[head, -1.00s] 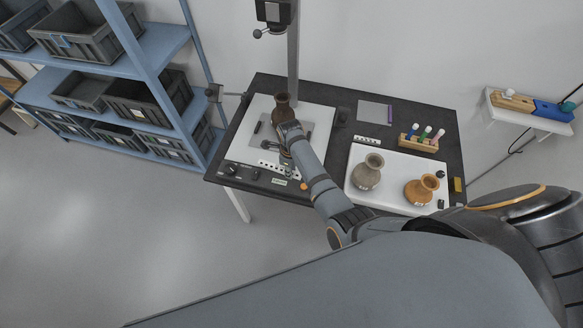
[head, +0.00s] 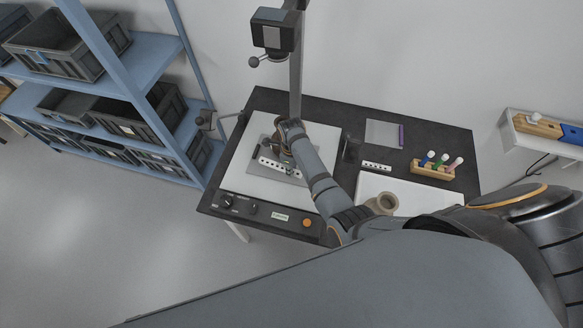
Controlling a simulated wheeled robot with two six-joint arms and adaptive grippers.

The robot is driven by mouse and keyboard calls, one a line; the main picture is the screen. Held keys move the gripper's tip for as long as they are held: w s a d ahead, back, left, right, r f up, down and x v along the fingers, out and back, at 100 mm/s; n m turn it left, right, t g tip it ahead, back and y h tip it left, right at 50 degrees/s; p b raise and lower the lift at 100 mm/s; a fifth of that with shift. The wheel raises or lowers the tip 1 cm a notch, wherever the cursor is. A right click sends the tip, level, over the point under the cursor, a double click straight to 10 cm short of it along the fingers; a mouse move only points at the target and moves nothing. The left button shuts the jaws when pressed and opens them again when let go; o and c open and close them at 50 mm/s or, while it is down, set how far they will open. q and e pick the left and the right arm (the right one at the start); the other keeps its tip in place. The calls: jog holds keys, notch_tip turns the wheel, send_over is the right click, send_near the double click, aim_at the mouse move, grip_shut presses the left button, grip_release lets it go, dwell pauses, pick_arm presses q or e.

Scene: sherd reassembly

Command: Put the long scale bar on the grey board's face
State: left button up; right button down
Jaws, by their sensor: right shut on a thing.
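The long scale bar (head: 279,168) is a white strip with black marks. It lies at or just above the front part of the grey board (head: 297,180); I cannot tell whether it touches. The grey board is on the white panel (head: 240,178) of the dark table. My right gripper (head: 274,155) reaches over the board from the right and is shut on the long scale bar. A brown vase (head: 283,136) behind the gripper is mostly hidden by my wrist. My left gripper is not in view.
Knobs and an orange button (head: 307,223) line the table's front edge. A post (head: 296,75) rises behind the panel. A blue shelf (head: 140,60) stands left.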

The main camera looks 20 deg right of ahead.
aim_at(291, 181)
notch_tip(291, 181, down, 3)
jog(key=shift+r+b, duration=0.15)
jog(key=shift+b, duration=0.8)
notch_tip(291, 181, down, 3)
jog(key=b, duration=0.3)
jog(key=shift+f, duration=0.45)
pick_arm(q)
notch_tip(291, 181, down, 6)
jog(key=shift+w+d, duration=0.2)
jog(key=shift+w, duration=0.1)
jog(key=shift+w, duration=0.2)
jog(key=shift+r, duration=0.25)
pick_arm(e)
jog(key=c, duration=1.1)
grip_release()
jog(key=shift+c, duration=0.2)
jog(key=shift+o, duration=0.2)
